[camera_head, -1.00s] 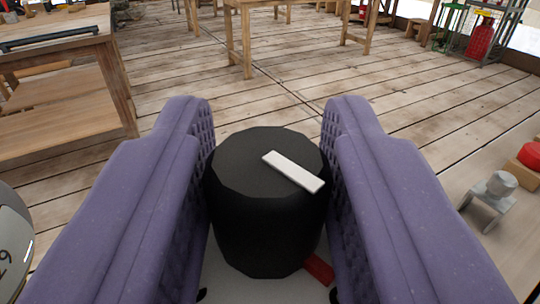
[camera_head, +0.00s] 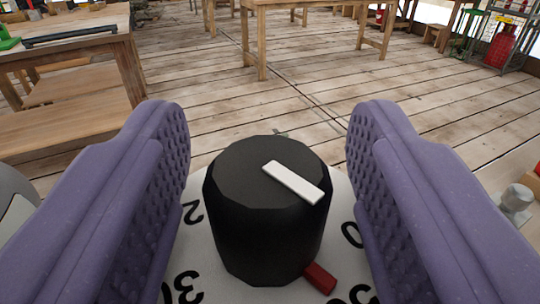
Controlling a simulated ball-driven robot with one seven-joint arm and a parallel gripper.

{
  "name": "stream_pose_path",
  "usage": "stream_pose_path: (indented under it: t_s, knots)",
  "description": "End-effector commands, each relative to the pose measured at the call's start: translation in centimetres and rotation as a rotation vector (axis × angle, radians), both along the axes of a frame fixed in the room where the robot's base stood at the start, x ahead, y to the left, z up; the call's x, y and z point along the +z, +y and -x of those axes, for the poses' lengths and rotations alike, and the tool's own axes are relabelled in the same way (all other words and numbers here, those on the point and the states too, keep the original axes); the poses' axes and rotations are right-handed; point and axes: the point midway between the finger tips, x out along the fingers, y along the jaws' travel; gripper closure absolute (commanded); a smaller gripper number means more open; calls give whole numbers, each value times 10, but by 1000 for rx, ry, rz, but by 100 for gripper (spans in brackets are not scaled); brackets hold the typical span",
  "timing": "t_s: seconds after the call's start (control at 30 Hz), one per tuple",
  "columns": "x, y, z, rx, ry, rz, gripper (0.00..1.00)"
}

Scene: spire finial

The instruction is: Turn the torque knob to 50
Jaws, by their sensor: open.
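The black torque knob (camera_head: 266,215) stands in the middle of the view, with a white bar mark (camera_head: 293,183) on its top. It sits on a pale dial (camera_head: 215,285) with black numbers; a "30" shows at the lower left, and other numbers are partly hidden. A small red pointer (camera_head: 319,279) lies at the knob's lower right edge, beside a partly cut-off number. My gripper (camera_head: 268,150) has its two purple padded fingers open on either side of the knob, with a gap on both sides. The fingers hide parts of the dial.
A grey metal fitting (camera_head: 516,203) stands at the right edge. A rounded grey body (camera_head: 16,195) is at the left edge. Beyond are a wooden workbench (camera_head: 75,100), a wooden table (camera_head: 310,10), a red cylinder (camera_head: 500,45) and open plank floor (camera_head: 265,108).

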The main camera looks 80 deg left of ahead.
Motion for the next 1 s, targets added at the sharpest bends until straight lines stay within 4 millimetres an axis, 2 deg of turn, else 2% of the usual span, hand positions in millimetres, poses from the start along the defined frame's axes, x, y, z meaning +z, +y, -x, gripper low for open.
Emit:
stream_pose_path:
  t_s: [0.17,0.4,0.5,0.63,1.0]
  knots:
    - [1,-14,1,-2,1,-1,43]
    - [2,-59,5,-4,-2,-2,43]
    - [1,-71,6,-1,-1,-2,43]
    - [0,-78,6,-1,-2,-1,43]
    - [0,-78,6,0,-1,0,43]
